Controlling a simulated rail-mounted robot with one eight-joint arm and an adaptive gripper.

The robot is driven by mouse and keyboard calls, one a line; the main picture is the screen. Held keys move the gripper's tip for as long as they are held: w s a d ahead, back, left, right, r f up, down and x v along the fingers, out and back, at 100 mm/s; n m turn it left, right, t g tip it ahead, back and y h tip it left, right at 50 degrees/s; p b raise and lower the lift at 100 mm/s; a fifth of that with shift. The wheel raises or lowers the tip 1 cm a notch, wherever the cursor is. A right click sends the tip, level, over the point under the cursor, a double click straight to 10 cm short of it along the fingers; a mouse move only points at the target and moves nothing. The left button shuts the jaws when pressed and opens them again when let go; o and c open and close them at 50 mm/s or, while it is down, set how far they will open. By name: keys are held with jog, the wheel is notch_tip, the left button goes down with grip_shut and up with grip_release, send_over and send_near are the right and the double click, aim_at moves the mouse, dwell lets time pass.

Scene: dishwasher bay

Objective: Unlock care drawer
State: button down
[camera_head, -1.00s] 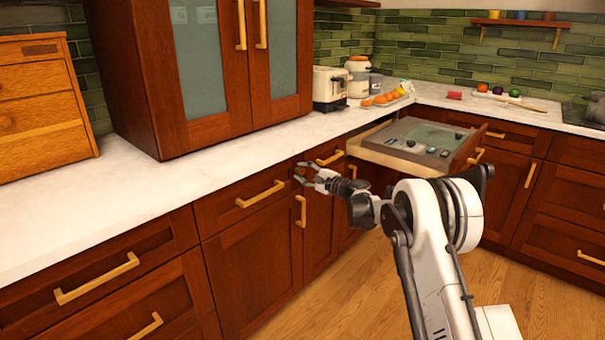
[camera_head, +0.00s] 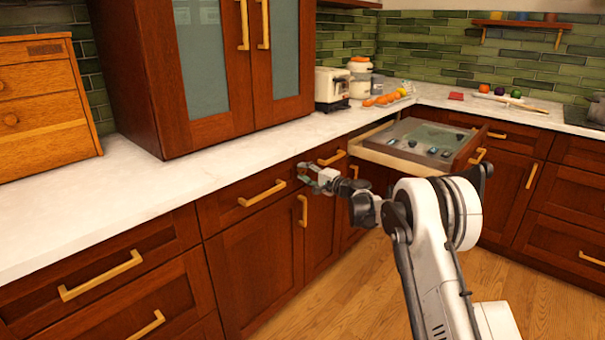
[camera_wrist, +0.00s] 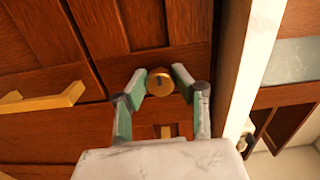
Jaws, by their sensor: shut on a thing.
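A round brass lock knob (camera_wrist: 160,84) with a dark slot sits on a wooden drawer front (camera_wrist: 185,35) just below the counter edge, in the wrist view. My gripper (camera_wrist: 160,77) has its two green-padded fingers on either side of the knob, shut on it. In the head view my gripper (camera_head: 304,174) is at the cabinet fronts under the counter, and the knob cannot be made out there. Part of a brass piece (camera_wrist: 166,131) shows between the fingers, mostly hidden by my gripper. No gap at this drawer front is clear.
An open drawer (camera_head: 375,152) holding a grey panel with small items juts out to the right, beyond my gripper. A brass door handle (camera_wrist: 45,97) stands out near the knob. The white counter (camera_head: 190,165) overhangs the fronts. The floor (camera_head: 330,300) in front is clear.

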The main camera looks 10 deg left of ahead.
jog(key=c, duration=1.4)
grip_release()
jog(key=shift+d, duration=0.15)
jog(key=v, duration=1.2)
